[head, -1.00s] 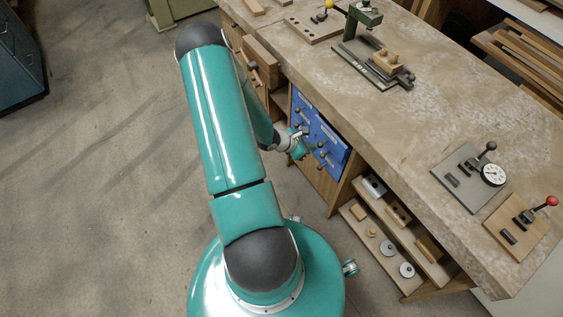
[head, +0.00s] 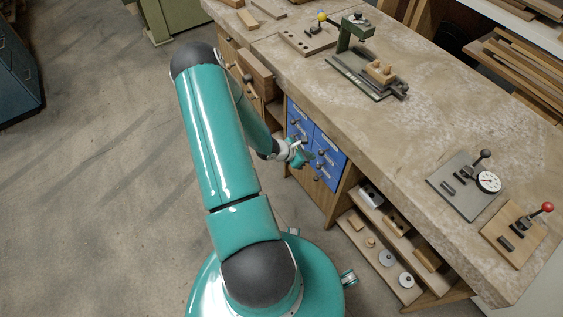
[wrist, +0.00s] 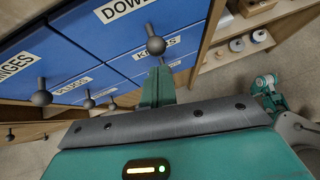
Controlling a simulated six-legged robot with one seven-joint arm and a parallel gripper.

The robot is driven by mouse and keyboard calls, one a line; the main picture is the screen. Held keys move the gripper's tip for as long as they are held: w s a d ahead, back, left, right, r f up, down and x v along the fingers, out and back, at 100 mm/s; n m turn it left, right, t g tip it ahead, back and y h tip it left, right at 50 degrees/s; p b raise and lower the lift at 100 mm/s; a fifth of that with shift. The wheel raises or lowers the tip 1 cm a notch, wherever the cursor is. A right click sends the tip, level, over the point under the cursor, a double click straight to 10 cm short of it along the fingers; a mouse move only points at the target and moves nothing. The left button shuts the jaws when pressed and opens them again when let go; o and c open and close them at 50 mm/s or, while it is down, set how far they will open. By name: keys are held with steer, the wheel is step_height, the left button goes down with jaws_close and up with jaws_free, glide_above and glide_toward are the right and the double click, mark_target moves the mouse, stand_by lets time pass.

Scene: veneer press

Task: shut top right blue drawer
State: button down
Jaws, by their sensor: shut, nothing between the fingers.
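The blue drawers (head: 298,117) are set in the front of the workbench in two columns. In the wrist view, the top right blue drawer (wrist: 175,17) carries a label starting "DOW" and a dark round knob (wrist: 155,46). It looks about level with its neighbours, but I cannot tell whether it is fully shut. The top left drawer (wrist: 30,55) has a label ending "NGES". My gripper (wrist: 158,77) is shut and empty, with its fingertips just below that knob in the picture. In the head view, my gripper (head: 304,153) is close to the drawer fronts; contact is unclear.
The workbench top (head: 400,130) overhangs the drawers. Open shelves (head: 375,230) with small wooden and metal parts lie to the right. A wooden drawer (head: 255,75) sticks out to the left. The floor (head: 100,180) on the left is clear.

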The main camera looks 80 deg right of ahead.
steer(key=w+f+v, duration=0.1)
steer(key=v, duration=1.1)
steer(key=shift+a+f, duration=0.3)
steer(key=shift+a, duration=0.05)
steer(key=shift+w, duration=0.1)
steer(key=w+a+r+m+t, duration=0.3)
steer(key=w+a+r, duration=0.4)
steer(key=w+r, duration=0.35)
steer(key=w+a+r+m+t, duration=0.3)
steer(key=w+a+r, duration=0.5)
steer(key=w+r, duration=0.3)
steer(key=a+r+t+y, duration=0.2)
steer(key=a+r, duration=0.4)
steer(key=a, duration=0.3)
steer(key=s+a+r+m+t+y, duration=0.1)
steer(key=a+r+t+y, duration=0.1)
steer(key=a+r, duration=0.4)
steer(key=s+a+r+t+y, duration=0.1)
steer(key=a+r, duration=0.6)
steer(key=a, duration=0.7)
steer(key=t+y, duration=0.1)
steer(key=t, duration=0.1)
steer(key=shift+s+a+t, duration=0.2)
steer(key=shift+a+t, duration=0.05)
steer(key=shift+t, duration=0.15)
